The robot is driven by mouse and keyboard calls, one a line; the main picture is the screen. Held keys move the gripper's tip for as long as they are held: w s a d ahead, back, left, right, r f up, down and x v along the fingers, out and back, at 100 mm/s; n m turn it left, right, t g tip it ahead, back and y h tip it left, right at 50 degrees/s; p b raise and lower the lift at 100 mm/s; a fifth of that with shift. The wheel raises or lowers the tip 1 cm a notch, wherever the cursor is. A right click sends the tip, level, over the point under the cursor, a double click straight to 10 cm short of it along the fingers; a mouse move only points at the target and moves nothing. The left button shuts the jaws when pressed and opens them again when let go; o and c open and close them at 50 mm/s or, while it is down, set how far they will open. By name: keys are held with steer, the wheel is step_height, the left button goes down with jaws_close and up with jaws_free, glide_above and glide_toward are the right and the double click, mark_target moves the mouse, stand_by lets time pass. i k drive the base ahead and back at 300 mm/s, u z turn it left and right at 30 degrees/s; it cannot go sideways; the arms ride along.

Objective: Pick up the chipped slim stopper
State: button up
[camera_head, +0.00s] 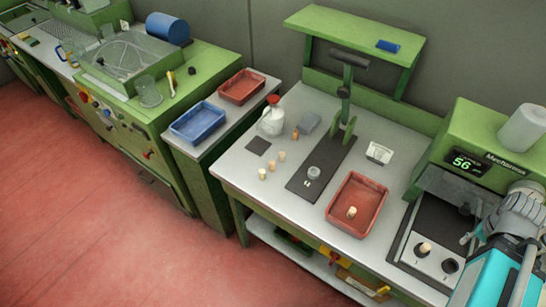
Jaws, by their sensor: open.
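Three small pale cork stoppers stand in a slanting row on the white bench top, the near one (262,173), the middle one (271,167) and the far one (281,156). A browner small piece (295,133) stands behind them. Another pale stopper (351,212) is in the red tray (371,233) on the bench. One more (424,249) is on the machine at the right. They are too small to tell which is slim or chipped. Part of my arm shows at the lower right, but I cannot make out my gripper's fingers.
A dark strip (318,170) with a small round grey piece (313,173) crosses the bench, below a green stand. A white bottle with a red cap (271,121) and a grey block (309,123) stand behind. A blue tray (198,122) is on the left table. A green machine reads 56.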

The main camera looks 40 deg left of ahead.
mark_target(282, 155)
steer(key=u, duration=0.05)
steer(key=k, duration=1.35)
steer(key=u, duration=1.95)
steer(key=i, duration=0.95)
steer(key=u, duration=0.05)
